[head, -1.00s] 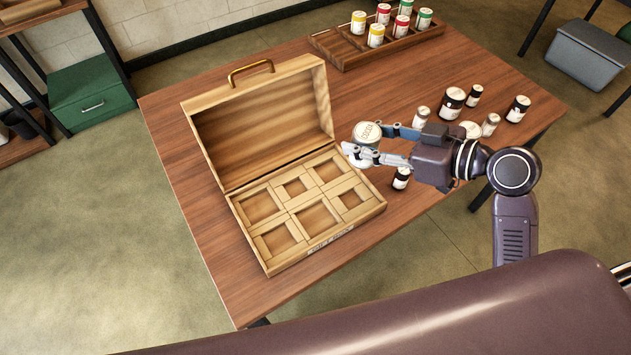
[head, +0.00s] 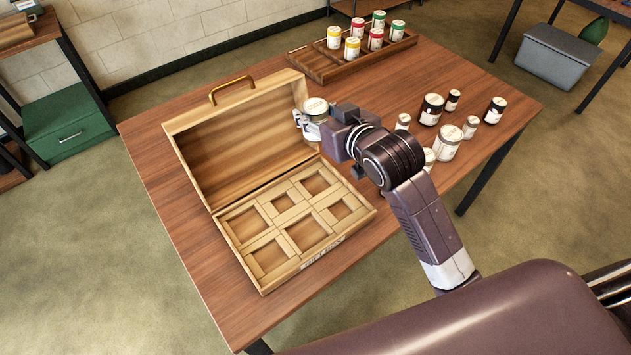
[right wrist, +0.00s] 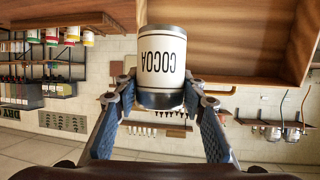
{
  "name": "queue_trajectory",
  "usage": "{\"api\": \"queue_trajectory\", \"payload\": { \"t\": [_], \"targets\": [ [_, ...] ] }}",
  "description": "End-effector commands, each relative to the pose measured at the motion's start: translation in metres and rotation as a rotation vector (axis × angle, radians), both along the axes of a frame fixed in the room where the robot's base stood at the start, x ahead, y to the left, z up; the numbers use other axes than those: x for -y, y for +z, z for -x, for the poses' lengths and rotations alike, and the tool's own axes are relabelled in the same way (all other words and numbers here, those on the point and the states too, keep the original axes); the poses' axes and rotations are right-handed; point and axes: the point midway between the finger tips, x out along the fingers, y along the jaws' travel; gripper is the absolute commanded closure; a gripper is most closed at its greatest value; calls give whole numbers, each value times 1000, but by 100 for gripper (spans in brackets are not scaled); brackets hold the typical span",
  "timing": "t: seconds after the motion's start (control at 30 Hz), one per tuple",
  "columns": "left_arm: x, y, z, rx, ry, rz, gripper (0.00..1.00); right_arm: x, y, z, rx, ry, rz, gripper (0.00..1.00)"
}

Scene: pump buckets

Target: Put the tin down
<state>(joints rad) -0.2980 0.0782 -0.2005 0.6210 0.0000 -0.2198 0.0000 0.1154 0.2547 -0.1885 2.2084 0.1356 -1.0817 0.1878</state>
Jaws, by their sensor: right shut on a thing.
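My right gripper (head: 312,121) is shut on a tin (head: 315,105) with a pale lid. In the right wrist view the tin (right wrist: 162,55) has a cream label reading COCOA, upside down in the picture, and sits between both fingers (right wrist: 163,97). In the head view the gripper and tin are in front of the right side of the open case's lid (head: 240,150). I cannot tell the tin's exact height. The wooden case (head: 258,283) has several square compartments, all looking empty. My left gripper is not in view.
Several jars and tins, including a dark jar (head: 431,109) and a white tin (head: 447,142), stand right of my arm. A wooden rack (head: 322,68) with coloured tins is at the back. The tabletop (head: 215,308) is clear left of the case.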

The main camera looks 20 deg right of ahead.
Motion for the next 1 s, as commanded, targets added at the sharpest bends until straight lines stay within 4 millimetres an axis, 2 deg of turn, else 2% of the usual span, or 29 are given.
{"api": "queue_trajectory", "payload": {
  "t": [0.5, 1.0],
  "targets": [
    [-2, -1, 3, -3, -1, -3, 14, 0, -131, 1, -8, -1, 1, 89],
    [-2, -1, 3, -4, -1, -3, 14, 0, -190, 1, -4, 0, 0, 89]
  ]
}}
